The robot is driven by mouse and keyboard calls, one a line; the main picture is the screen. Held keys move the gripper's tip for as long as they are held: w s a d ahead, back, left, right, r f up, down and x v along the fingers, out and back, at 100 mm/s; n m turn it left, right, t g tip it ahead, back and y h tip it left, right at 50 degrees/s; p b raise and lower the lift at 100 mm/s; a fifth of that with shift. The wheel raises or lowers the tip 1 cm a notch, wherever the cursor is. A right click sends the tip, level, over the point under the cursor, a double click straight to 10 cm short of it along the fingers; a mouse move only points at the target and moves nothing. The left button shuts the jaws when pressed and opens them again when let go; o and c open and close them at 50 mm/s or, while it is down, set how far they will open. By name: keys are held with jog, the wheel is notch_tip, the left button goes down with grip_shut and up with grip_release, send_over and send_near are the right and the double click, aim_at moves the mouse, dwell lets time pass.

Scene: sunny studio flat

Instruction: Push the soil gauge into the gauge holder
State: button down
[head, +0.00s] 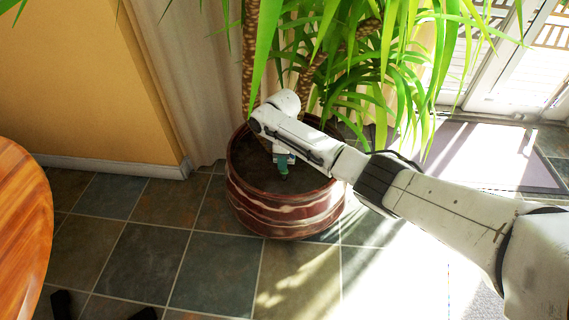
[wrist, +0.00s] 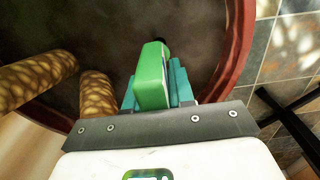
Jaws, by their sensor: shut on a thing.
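My gripper (head: 283,172) reaches down inside the rim of a brown-red plant pot (head: 285,220), above the dark soil. In the wrist view my gripper (wrist: 158,92) has its teal fingers shut on the soil gauge (wrist: 152,75), a green block with a dark end pointing away from me. In the head view the gauge is too small to tell apart from the fingers. I cannot make out the gauge holder in either view. Whether the gauge's dark end touches the soil (wrist: 110,40) I cannot tell.
Plant trunks (wrist: 95,95) rise from the soil left of my gripper in the wrist view. Long green leaves (head: 400,70) hang over the pot and arm. A wooden table (head: 20,220) stands at the left. The tiled floor (head: 130,260) between is mostly clear.

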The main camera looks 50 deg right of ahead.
jog(key=shift+r+p, duration=1.65)
jog(key=shift+r, duration=0.1)
